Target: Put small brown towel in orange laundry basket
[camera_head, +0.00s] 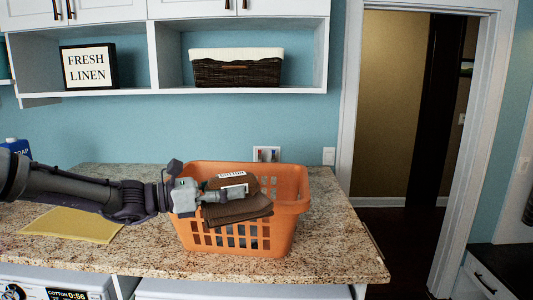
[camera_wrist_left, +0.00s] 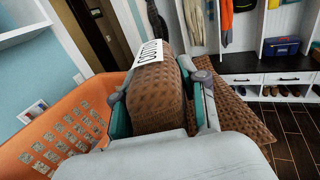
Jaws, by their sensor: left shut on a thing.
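The small brown towel (camera_head: 238,208) has a white label reading COTTON and is folded in my left gripper (camera_head: 222,192). The gripper is shut on it, and the towel also shows between the fingers in the left wrist view (camera_wrist_left: 158,97). The orange laundry basket (camera_head: 288,215) stands on the counter. In the head view the towel and gripper overlap the basket's front and opening. In the left wrist view the basket (camera_wrist_left: 62,128) is at the left, beside the towel. I cannot tell whether the towel touches the basket. My right gripper is not in view.
The granite counter (camera_head: 335,235) bears a yellow cloth (camera_head: 75,224) at the left and a blue soap container (camera_head: 17,147). A shelf above holds a dark wicker basket (camera_head: 236,70) and a FRESH LINEN sign (camera_head: 88,67). The counter right of the orange basket is clear.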

